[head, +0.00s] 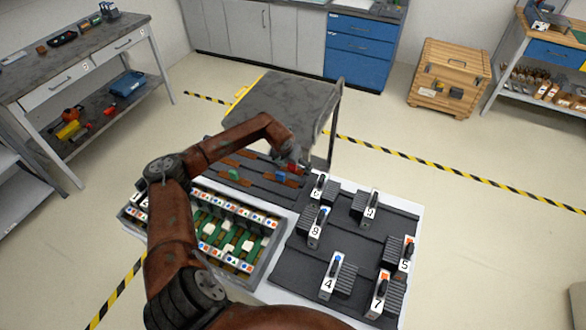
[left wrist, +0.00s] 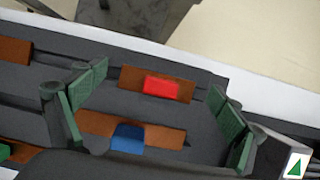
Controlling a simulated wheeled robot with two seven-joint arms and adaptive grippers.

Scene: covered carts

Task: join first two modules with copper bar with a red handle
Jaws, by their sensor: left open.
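The copper bar with a red handle (left wrist: 160,88) lies flat on the dark grooved rack (left wrist: 200,111). My left gripper (left wrist: 160,108) is open above the rack, its green-padded fingers apart on either side, with the red handle between them in the picture and not gripped. In the head view the left gripper (head: 291,166) is at the rack's right end and partly covers the red handle. A copper bar with a blue handle (left wrist: 127,138) lies nearer. Several black-and-white numbered modules stand on the dark board at right, including module 4 (head: 331,277) and module 5 (head: 406,254). My right gripper is out of view.
A green-handled bar (head: 234,174) lies left on the rack. A tray (head: 276,255) of small coloured and white blocks sits in front of it. A grey covered cart (head: 285,100) stands behind. A wooden crate (head: 450,78) is farther back. Open floor lies right.

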